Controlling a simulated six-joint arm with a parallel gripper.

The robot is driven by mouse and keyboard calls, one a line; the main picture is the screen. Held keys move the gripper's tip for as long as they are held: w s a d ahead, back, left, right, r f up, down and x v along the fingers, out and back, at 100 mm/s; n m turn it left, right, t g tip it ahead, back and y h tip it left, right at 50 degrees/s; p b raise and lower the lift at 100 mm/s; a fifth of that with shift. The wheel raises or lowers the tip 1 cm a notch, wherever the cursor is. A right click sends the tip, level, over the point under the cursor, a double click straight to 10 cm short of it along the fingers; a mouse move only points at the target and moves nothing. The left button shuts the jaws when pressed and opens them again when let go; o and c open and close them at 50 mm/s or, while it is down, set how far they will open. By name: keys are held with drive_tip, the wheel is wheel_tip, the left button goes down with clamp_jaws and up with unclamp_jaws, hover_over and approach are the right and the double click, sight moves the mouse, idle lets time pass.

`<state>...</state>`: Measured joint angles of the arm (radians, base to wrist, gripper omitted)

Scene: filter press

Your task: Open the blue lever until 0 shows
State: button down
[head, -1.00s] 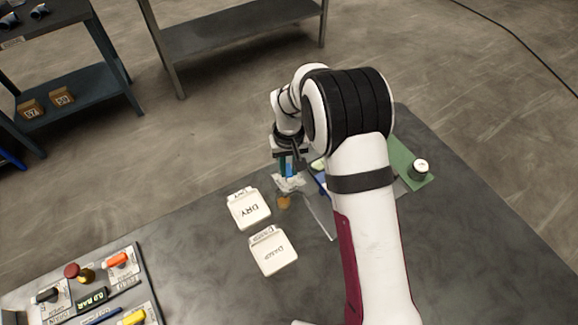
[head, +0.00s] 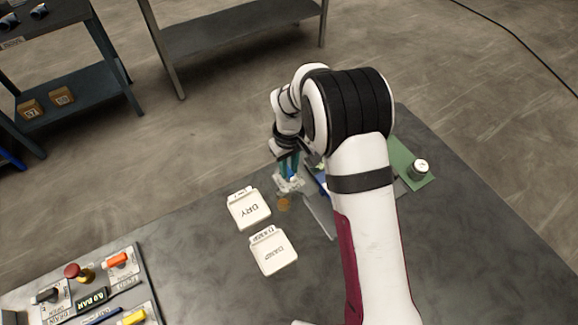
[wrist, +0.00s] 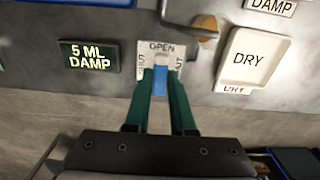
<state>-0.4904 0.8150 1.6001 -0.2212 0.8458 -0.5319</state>
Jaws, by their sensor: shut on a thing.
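The blue lever (wrist: 159,84) sits between the two green fingers of my gripper (wrist: 160,92) in the wrist view. The fingers are shut on it. It stands at a white plate (wrist: 161,47) marked OPEN at the top and SHUT at both sides; the fingers partly hide the side marks. In the head view my gripper (head: 289,164) is tilted over the white plate (head: 288,184), and the lever is mostly hidden. A dark display (wrist: 90,57) beside the plate reads "5 ML DAMP". A readout (head: 93,299) on the lower-left panel appears to read "0.0 BAR".
White DRY (head: 249,209) and DAMP (head: 273,251) pieces lie left of my arm. An amber disc (head: 284,204) is close to the lever plate. A green mat (head: 412,158) with a dark, white-topped cylinder (head: 420,169) is at right. The right front of the table is clear.

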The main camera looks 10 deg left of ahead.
sight(289, 171)
drive_tip(key=c, duration=0.8)
unclamp_jaws()
drive_tip(key=shift+o, duration=0.2)
drive_tip(key=shift+r, duration=0.15)
wheel_tip(289, 171, up, 16)
drive_tip(key=shift+f, duration=0.2)
